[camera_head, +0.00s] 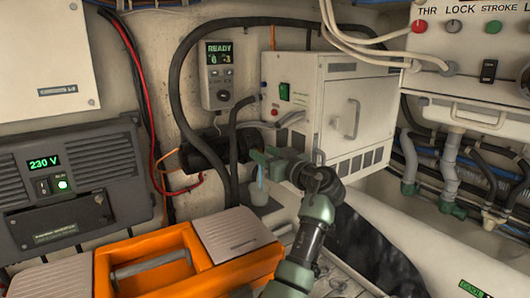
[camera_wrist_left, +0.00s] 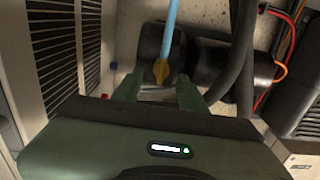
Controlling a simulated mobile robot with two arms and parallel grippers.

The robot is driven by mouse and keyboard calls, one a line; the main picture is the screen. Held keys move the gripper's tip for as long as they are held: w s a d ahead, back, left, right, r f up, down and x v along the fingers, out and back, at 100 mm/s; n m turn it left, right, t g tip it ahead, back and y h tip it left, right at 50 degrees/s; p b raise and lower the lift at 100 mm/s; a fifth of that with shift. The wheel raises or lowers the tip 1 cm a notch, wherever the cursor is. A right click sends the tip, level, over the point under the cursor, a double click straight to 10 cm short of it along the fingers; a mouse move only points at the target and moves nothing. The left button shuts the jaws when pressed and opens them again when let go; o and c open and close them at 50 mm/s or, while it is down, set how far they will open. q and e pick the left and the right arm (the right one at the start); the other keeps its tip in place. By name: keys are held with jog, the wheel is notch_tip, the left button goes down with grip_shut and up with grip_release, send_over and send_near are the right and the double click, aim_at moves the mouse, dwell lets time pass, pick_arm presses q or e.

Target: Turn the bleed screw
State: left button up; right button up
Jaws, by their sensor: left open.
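The bleed screw (camera_wrist_left: 160,71) shows in the left wrist view as a small yellow-brass piece on the dark cylindrical body (camera_wrist_left: 158,45), with a light blue tube (camera_wrist_left: 171,25) running from it. In the head view the screw is hidden behind my gripper, and the blue tube (camera_head: 261,174) hangs down towards a small grey cup (camera_head: 258,193). My left gripper (camera_head: 259,158) is at the right end of the dark cylinder (camera_head: 204,151). In the left wrist view its green fingers (camera_wrist_left: 159,90) are apart, with the screw showing between their tips. I cannot tell whether they touch it. My right gripper is out of view.
A white cabinet (camera_head: 343,92) stands close behind my left gripper. A control box reading READY (camera_head: 217,75) hangs above, with black hoses (camera_head: 177,75) around it. An orange toolbox (camera_head: 133,250) is at the front left. Red and black cables run down the left wall.

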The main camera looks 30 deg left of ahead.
pick_arm(q)
grip_shut()
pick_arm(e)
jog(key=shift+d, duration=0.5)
